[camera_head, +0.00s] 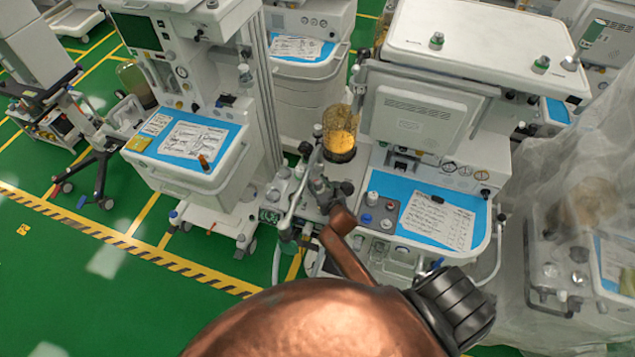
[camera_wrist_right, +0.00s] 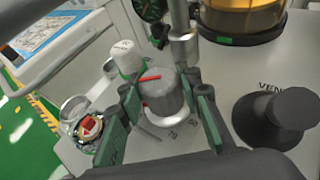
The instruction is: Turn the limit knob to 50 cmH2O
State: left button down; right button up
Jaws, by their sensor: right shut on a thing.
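The limit knob (camera_wrist_right: 162,94) is a grey ribbed cylinder in the right wrist view, with a red pointer line on its top edge pointing to the left in the picture. In the head view the right gripper (camera_head: 322,188) is at the cart's left side, below the amber canister, and covers the knob. My left gripper is not in view.
A black knob (camera_wrist_right: 275,118) beside a "VENT" label stands right of the gripper. A white-capped part (camera_wrist_right: 125,58) and metal ports are close on the left. The amber canister (camera_head: 340,130) rises behind. A blue worktop (camera_head: 395,195) with papers lies right.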

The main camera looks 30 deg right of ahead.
jog(key=c, duration=0.5)
jog(key=shift+a+f+m+h+b, duration=0.1)
jog(key=shift+f+m+h+b, duration=0.1)
jog(key=shift+m+h+b, duration=0.55)
jog(key=shift+m+g+h+b, duration=0.3)
jog(key=shift+m+h+b, duration=0.15)
jog(key=shift+h+b, duration=0.3)
jog(key=shift+m+g+h+b, duration=0.3)
jog(key=shift+m+h+b, duration=0.2)
jog(key=shift+m+b, duration=0.1)
jog(key=shift+r+m+g+h, duration=0.15)
jog(key=shift+m+g+h, duration=0.25)
jog(key=shift+m+h, duration=0.2)
